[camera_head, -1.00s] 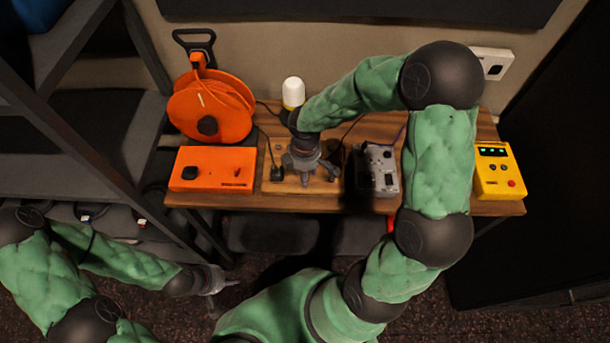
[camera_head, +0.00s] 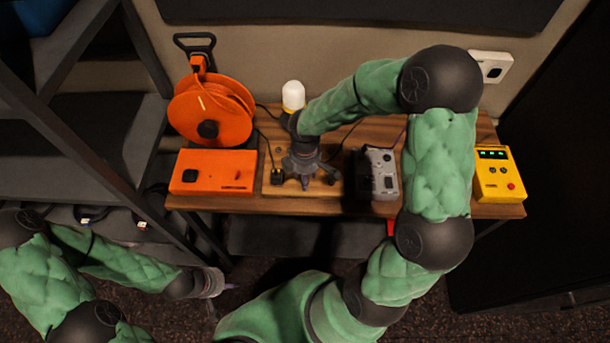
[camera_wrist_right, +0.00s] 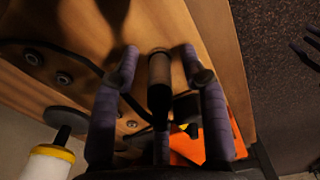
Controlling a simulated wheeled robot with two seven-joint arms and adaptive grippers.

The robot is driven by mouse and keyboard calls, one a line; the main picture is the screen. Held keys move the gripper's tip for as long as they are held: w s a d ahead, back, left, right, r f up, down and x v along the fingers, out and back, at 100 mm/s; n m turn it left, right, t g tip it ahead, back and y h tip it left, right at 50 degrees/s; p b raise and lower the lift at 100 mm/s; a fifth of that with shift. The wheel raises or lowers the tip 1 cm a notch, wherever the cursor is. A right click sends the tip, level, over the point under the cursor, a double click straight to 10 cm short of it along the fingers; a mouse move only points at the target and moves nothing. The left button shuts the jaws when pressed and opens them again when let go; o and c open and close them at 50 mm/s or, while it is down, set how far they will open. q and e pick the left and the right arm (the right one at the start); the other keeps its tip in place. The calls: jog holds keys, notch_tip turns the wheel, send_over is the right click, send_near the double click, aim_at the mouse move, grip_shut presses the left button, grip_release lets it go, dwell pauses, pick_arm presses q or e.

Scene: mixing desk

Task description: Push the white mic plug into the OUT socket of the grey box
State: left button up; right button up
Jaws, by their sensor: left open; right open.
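The grey box (camera_head: 383,172) stands on the desk, right of my right gripper (camera_head: 305,179); its OUT socket cannot be made out. My right gripper is open and points down over a wooden board (camera_head: 318,187). In the right wrist view, a dark cylindrical plug with a cable (camera_wrist_right: 159,84) lies between the spread fingers (camera_wrist_right: 160,58); I cannot tell whether they touch it. No clearly white plug shows, so I cannot tell if this is the mic plug. My left gripper (camera_head: 227,288) is open and empty, low in front of the desk.
An orange box (camera_head: 213,171) and an orange cable reel (camera_head: 211,108) stand at the left. A white-topped lamp (camera_head: 293,94) is behind my right gripper. A black plug (camera_head: 277,176) stands close left of it. A yellow box (camera_head: 499,174) is at the right end.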

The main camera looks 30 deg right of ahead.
dwell(0.3)
grip_shut()
jog(key=shift+r, duration=0.1)
jog(key=shift+r+p, duration=2.7)
jog(key=shift+r, duration=0.2)
